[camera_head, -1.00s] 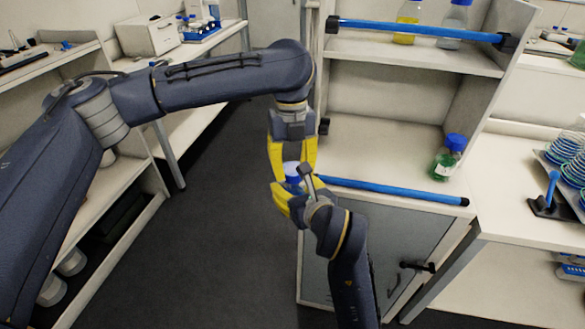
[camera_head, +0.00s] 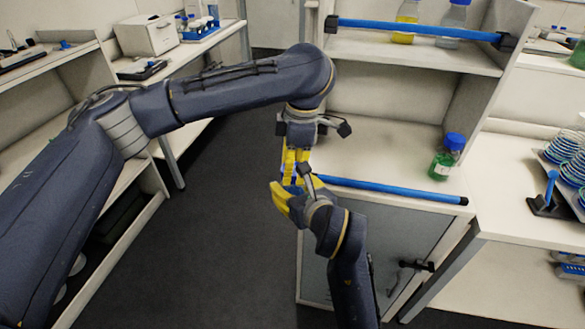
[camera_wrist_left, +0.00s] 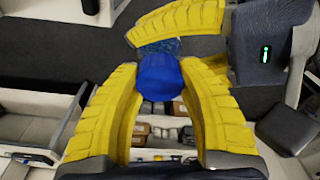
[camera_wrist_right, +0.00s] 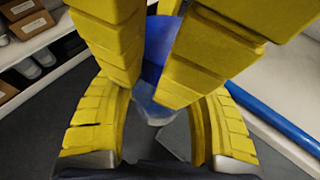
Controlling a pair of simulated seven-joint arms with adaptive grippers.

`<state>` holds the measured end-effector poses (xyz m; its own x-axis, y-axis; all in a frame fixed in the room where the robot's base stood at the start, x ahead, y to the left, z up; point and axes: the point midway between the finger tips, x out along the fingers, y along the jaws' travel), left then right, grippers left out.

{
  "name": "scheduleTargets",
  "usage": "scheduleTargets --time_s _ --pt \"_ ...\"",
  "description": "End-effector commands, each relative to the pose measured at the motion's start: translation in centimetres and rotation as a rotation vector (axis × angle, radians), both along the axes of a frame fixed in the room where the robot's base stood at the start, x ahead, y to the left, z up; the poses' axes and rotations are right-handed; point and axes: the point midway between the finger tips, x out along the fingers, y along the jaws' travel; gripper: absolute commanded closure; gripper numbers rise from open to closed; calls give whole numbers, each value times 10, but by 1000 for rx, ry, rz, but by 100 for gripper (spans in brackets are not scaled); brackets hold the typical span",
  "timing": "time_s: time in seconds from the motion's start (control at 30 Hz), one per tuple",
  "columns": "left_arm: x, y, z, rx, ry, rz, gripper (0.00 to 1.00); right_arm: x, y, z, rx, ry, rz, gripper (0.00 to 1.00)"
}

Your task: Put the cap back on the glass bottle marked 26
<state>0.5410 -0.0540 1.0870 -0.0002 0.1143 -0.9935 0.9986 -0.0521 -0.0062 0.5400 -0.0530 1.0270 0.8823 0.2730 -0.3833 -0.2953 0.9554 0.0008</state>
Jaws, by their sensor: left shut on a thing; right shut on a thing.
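My left gripper (camera_head: 291,172) points down over my right gripper (camera_head: 284,196) in front of the shelf unit. In the left wrist view, its yellow fingers close on a blue cap (camera_wrist_left: 160,78). My right gripper is shut on a clear glass bottle (camera_wrist_right: 150,106), which is mostly hidden by fingers. The cap also shows in the right wrist view (camera_wrist_right: 157,45), at the bottle's top end. I cannot tell whether it is fully seated. No number is readable on the bottle.
A blue-capped bottle with green liquid (camera_head: 446,158) stands on the shelf unit's lower surface, right of my grippers. A blue rail (camera_head: 395,190) runs along that surface's front edge, close to my right gripper. The floor (camera_head: 210,230) to the left is clear.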

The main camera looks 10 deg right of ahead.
Motion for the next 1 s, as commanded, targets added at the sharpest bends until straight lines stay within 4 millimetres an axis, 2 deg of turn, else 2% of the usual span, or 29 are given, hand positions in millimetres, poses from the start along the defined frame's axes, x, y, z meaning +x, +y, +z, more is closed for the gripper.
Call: scheduleTargets --time_s 0.13,0.17,0.37,0.73,0.87,1.0 --pt "0 0 0 -1 -1 -3 76 0 0 0 0 0 1 100" --pt "0 0 0 -1 -1 -2 59 0 0 0 0 0 1 100" --pt "0 0 0 -1 0 0 36 0 0 0 1 -1 1 100" --pt "0 -1 6 0 -1 1 35 0 0 1 1 -2 0 100" --pt "1 -2 22 0 -4 2 35 0 0 1 1 -2 0 100" --pt "1 -5 46 0 -4 2 35 0 0 1 1 -2 0 100"
